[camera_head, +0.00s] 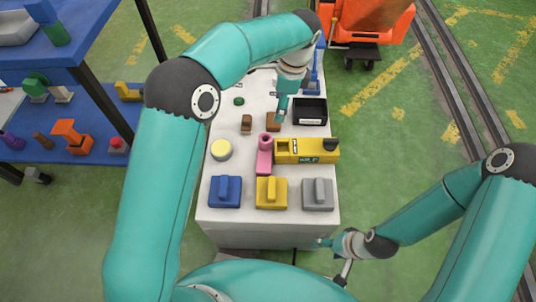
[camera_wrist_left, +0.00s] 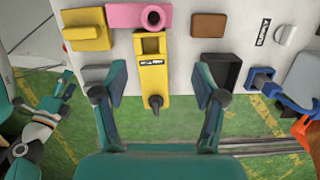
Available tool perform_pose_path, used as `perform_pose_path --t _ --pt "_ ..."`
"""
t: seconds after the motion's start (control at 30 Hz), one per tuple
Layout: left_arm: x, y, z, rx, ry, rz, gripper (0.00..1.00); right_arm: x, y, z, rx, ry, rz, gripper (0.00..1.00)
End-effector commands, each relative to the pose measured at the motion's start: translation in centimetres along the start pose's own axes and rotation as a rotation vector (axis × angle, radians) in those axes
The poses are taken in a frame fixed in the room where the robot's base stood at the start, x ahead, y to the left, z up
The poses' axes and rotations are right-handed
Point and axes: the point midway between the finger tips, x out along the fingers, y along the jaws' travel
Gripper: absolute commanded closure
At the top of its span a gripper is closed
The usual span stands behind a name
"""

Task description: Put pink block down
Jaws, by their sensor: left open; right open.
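The pink block (camera_head: 264,160), with a round hollow end, lies on the white table, and it also shows at the top of the left wrist view (camera_wrist_left: 128,15). It is beside the yellow holder (camera_head: 309,156), which has a label and a black knob; whether they touch is unclear. My left gripper (camera_head: 283,103) is over the table beyond the pink block. In the left wrist view its fingers (camera_wrist_left: 160,76) are spread with nothing between them, on either side of the yellow holder (camera_wrist_left: 152,78) below. My right gripper (camera_head: 332,258) is open and empty off the table's front right corner.
Blue (camera_head: 225,191), yellow (camera_head: 271,193) and grey (camera_head: 317,194) handled blocks line the table's front. A pale yellow disc (camera_head: 221,150), brown blocks (camera_head: 246,125) and a black tray (camera_head: 310,104) stand around. A blue shelf (camera_head: 75,145) is at left, rails (camera_head: 440,95) at right.

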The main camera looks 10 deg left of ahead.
Motion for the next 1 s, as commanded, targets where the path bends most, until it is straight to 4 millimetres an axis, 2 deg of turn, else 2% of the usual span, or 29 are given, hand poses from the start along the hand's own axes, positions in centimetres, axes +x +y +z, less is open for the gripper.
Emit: perform_pose_path --t 0.2,0.4,0.53,0.77,1.0 --pt "4.9 0.2 1.7 -0.03 -0.002 0.009 0.29 1.5 0.5 0.0 0.0 0.0 0.0 0.34" --pt "8.9 0.2 2.0 -0.037 0.0 0.009 0.29 2.4 0.9 0.0 0.0 0.0 0.0 0.34" --pt "10.3 0.2 2.1 -0.038 0.0 0.007 0.29 2.7 1.0 0.0 0.0 0.0 0.0 0.34" --pt "11.5 0.3 2.2 -0.038 0.0 0.006 0.29 3.1 1.1 0.0 0.0 0.0 0.0 0.34" --pt "14.8 0.9 2.4 -0.037 0.0 0.008 0.29 4.5 1.6 0.0 0.0 0.0 0.0 0.34"
